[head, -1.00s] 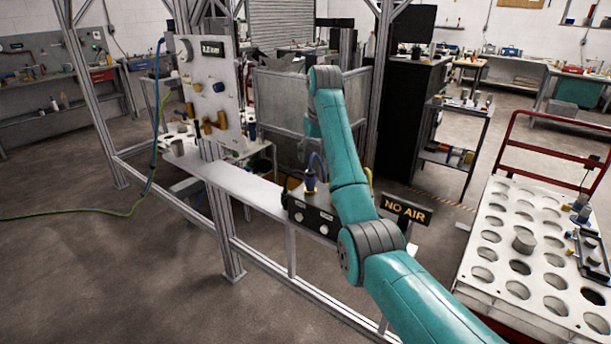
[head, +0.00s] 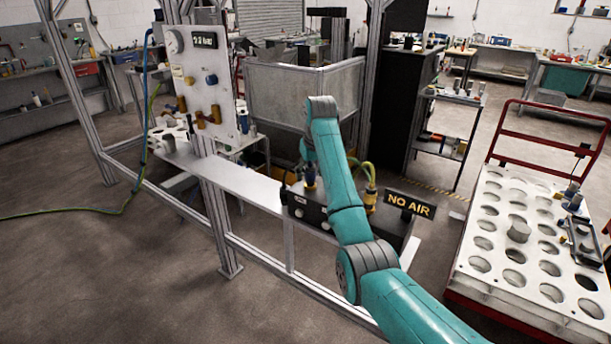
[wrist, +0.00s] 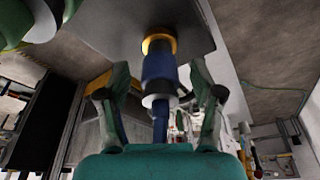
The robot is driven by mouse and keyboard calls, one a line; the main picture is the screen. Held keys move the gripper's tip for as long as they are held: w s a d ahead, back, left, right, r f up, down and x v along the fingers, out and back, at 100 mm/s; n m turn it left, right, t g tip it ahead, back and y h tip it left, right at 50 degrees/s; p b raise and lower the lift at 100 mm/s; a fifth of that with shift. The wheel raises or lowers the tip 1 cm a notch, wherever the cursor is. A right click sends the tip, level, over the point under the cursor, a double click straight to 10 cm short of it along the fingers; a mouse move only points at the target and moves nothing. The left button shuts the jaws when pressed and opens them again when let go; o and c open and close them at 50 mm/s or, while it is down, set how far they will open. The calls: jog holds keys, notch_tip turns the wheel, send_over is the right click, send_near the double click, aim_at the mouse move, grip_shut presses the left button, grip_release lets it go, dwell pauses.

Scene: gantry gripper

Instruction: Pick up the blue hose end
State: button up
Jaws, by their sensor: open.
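The blue hose end (wrist: 158,72) shows in the wrist view as a blue cylinder with a pale collar, a yellow ring (wrist: 158,42) at its far end and a blue hose (wrist: 160,125) at its near end. My gripper (wrist: 159,77) is open, with one finger on each side of it in the picture; I cannot tell whether either finger touches it. In the head view the blue hose end (head: 309,180) stands at a dark block (head: 307,208), just left of my arm. My gripper is mostly hidden behind my arm there.
A yellow hose fitting (head: 370,186) stands right of my arm, near a NO AIR sign (head: 410,205). A gauge panel (head: 203,85) and frame post (head: 222,225) are to the left. A white holed cart top (head: 490,285) is at right.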

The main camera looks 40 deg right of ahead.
grip_shut()
